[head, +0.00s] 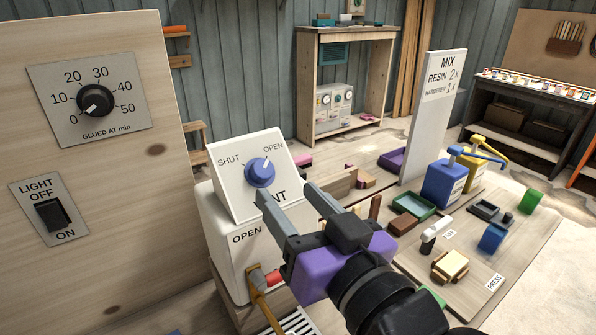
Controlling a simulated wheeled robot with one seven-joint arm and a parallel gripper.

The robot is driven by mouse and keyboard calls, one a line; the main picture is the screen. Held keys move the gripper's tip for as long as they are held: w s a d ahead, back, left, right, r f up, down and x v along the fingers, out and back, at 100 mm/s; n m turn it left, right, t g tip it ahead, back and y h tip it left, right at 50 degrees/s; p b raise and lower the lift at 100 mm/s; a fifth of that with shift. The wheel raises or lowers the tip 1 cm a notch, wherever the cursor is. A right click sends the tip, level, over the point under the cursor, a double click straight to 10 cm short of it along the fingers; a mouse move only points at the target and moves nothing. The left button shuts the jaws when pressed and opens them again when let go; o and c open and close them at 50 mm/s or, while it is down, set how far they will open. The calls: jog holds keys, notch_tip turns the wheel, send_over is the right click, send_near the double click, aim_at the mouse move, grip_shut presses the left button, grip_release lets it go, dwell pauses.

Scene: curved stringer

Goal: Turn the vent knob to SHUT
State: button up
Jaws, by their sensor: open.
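The vent knob (260,172) is a round blue dial on the sloped white face of the vent box (230,200). SHUT is printed at its upper left and OPEN at its upper right. A pale mark on the knob appears to face the upper right, toward OPEN. My gripper (293,196) is open and empty, its two grey fingers pointing up and left. The left finger's tip is just below the knob and hides part of the VENT label. The right finger is to the right of the box. I cannot tell whether the left finger touches the box.
A wooden panel (100,230) with a timer dial (96,100) and light switch (53,215) stands close on the left. A bench with blue (445,182) and yellow pump bottles, trays and blocks lies right. A white MIX sign (435,115) stands behind.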

aim_at(266, 170)
jog(key=x, duration=0.2)
jog(key=p+x, duration=0.1)
jog(key=x, duration=0.4)
jog(key=shift+w+a+f, duration=0.15)
jog(key=shift+w+f, duration=0.2)
jog(key=shift+c, duration=0.4)
grip_shut()
